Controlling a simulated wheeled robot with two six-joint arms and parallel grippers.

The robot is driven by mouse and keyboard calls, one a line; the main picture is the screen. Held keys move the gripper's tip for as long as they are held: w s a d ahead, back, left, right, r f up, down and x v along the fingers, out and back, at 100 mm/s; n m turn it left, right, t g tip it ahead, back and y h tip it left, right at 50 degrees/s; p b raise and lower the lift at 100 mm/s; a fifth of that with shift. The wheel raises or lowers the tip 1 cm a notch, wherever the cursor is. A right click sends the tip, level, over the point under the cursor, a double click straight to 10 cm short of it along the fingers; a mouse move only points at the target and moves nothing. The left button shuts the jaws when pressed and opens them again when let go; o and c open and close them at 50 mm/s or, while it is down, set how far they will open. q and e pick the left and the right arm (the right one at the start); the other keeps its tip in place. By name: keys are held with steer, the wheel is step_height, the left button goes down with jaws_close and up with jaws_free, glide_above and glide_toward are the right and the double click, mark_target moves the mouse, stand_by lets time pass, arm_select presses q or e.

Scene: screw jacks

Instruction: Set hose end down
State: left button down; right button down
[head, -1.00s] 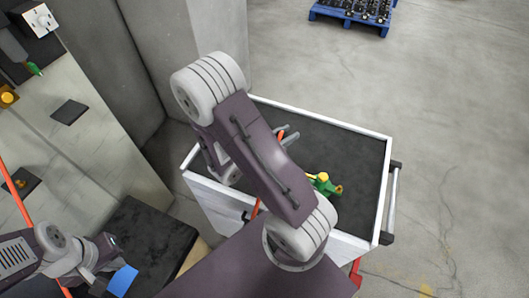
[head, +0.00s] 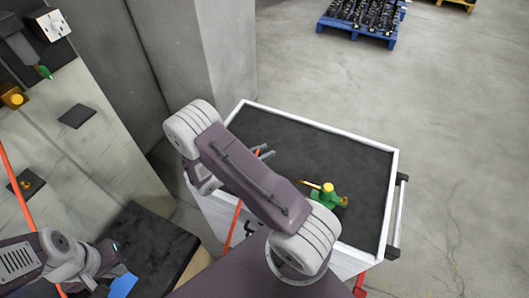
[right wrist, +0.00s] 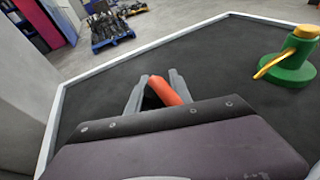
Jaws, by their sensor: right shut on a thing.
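The orange hose (head: 236,219) runs up past the near side of the cart to my right gripper (head: 264,153). In the right wrist view, my right gripper (right wrist: 160,92) is shut on the orange hose end (right wrist: 166,91), over the black cart top. I cannot tell whether the hose end touches the top. A green jack with a yellow cap and lever (head: 329,196) stands on the cart to the right of this gripper; it also shows in the right wrist view (right wrist: 291,62). My left gripper (head: 108,274) is at lower left beside a blue piece; its fingers are unclear.
The cart (head: 365,147) has a raised white rim and a free black top around the jack. A concrete pillar (head: 227,60) stands behind its left side. A blue pallet of dark parts (head: 358,23) lies far back. A panel with fixtures (head: 60,130) is at left.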

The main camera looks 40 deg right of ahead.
steer(key=shift+w+f, duration=0.1)
steer(key=shift+f, duration=0.15)
steer(key=shift+f, duration=0.1)
steer(key=shift+f, duration=0.1)
steer(key=c, duration=1.1)
jaws_free()
steer(key=shift+c, duration=0.2)
